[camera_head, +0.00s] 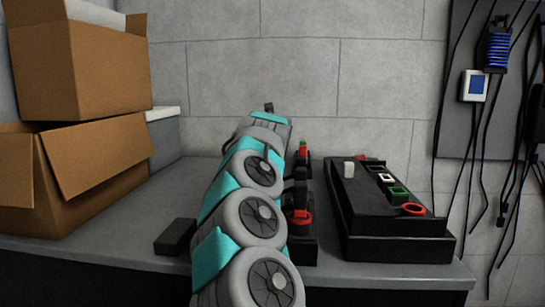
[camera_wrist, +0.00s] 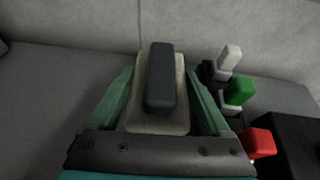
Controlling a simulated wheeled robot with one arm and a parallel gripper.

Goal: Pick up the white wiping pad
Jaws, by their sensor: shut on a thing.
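The white wiping pad (camera_wrist: 158,126) shows in the wrist view as a pale block with a dark grey grip (camera_wrist: 161,78) on top. My gripper (camera_wrist: 160,88) has its two green fingers on either side of the pad, shut on it. Whether the pad touches the grey bench cannot be told. In the head view my arm stretches away over the bench and hides most of the gripper and the pad. Only a small dark piece (camera_head: 268,106) shows past the arm's end.
White, green and red-topped parts stand close right of the gripper in the wrist view. In the head view a black control box (camera_head: 385,215) stands right of my arm. A dark block (camera_head: 175,237) lies left, and cardboard boxes (camera_head: 85,165) are stacked far left.

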